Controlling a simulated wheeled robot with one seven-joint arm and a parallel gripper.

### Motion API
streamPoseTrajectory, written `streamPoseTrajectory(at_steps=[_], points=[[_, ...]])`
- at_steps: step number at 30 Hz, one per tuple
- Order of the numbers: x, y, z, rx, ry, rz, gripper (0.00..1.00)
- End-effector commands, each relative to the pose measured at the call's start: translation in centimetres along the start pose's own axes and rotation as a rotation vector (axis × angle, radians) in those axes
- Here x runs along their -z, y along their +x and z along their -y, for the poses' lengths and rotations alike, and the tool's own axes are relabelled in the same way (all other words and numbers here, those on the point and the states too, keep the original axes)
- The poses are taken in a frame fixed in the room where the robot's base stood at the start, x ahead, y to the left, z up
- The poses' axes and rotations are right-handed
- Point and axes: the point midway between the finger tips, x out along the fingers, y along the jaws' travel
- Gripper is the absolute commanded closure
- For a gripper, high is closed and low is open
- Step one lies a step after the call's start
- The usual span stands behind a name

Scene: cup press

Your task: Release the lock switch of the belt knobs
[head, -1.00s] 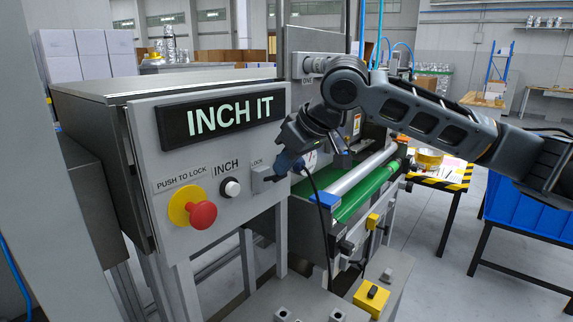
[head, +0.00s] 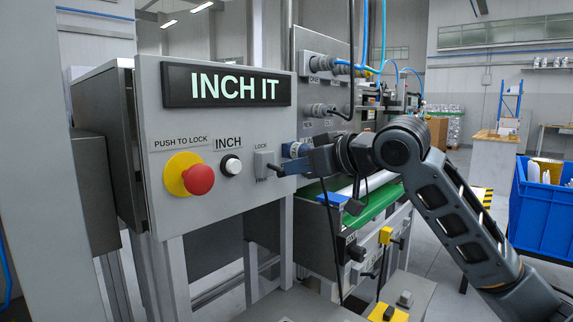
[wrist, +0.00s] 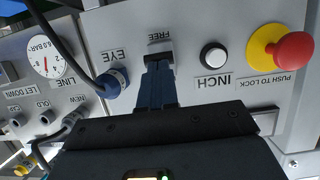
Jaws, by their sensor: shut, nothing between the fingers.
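The lock switch (head: 265,161) is a small grey plate on the front of the grey control panel (head: 215,218), with a LOCK label above it and a FREE label below. In the wrist view, which is upside down, the switch (wrist: 158,59) is beside the FREE label. My gripper (head: 279,170) is shut and empty, with its dark blue fingertips at the switch's lower part. The wrist view also shows my gripper (wrist: 157,68) at the switch. I cannot tell whether they touch. The fingers hide the LOCK label there, and the lever's exact position is unclear.
The white INCH button (head: 231,165) and the red push-to-lock knob (head: 198,179) sit left of the switch. A blue-collared EYE connector (wrist: 116,82) with a black cable is close beside my fingers. A green belt (head: 380,203) runs behind my gripper.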

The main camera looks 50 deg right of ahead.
Motion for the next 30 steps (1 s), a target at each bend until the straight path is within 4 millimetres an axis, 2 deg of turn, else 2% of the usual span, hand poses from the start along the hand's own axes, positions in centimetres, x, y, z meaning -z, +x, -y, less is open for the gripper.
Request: streamPoseTrajectory(at_steps=[1,7,16,30], points=[[-1.18,0.43,0.17,0.004,0.004,-0.033,1.00],[-1.74,0.61,0.19,0.004,0.002,-0.139,1.00],[-1.88,0.70,0.16,0.004,-0.001,-0.222,1.00],[-1.74,0.69,0.16,0.004,-0.002,-0.236,1.00]])
